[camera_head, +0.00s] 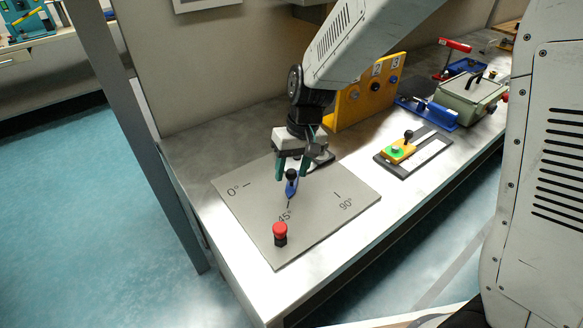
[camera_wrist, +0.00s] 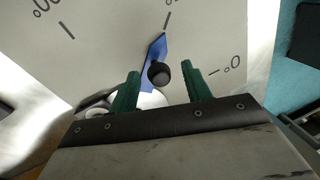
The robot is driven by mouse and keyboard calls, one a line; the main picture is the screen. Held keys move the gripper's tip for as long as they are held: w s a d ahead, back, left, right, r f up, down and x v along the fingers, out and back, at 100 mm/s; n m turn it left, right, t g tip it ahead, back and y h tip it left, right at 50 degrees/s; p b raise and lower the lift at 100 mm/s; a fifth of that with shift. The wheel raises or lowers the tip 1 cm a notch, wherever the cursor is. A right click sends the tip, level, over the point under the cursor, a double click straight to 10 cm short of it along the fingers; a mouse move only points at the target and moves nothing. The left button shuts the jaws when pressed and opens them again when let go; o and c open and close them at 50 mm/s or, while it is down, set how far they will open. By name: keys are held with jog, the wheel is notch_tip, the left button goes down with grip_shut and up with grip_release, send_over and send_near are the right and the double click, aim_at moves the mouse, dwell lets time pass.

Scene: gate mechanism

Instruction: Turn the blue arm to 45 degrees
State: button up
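The blue arm (camera_head: 291,189) lies on a grey dial plate (camera_head: 330,208) marked 0°, 45° and 90°. Its tip points at the 45° mark, and in the wrist view the blue arm (camera_wrist: 154,50) lines up with a short black tick. A black knob (camera_head: 291,174) stands on the blue arm; it also shows in the wrist view (camera_wrist: 159,74). My gripper (camera_head: 294,168) is over the plate at the knob. In the wrist view my gripper (camera_wrist: 162,82) has its green fingers apart on either side of the knob, with visible gaps.
A red push button (camera_head: 280,230) on a black base stands at the plate's near edge. To the right are a sliding piece on a dark frame (camera_head: 413,152), a yellow panel (camera_head: 368,92) and a green box (camera_head: 470,96). The bench's near edge runs close by.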

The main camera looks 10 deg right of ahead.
notch_tip(320, 180, up, 8)
jog(key=d, duration=0.1)
jog(key=shift+w+d+f, duration=0.2)
jog(key=shift+d, duration=0.05)
dwell(0.4)
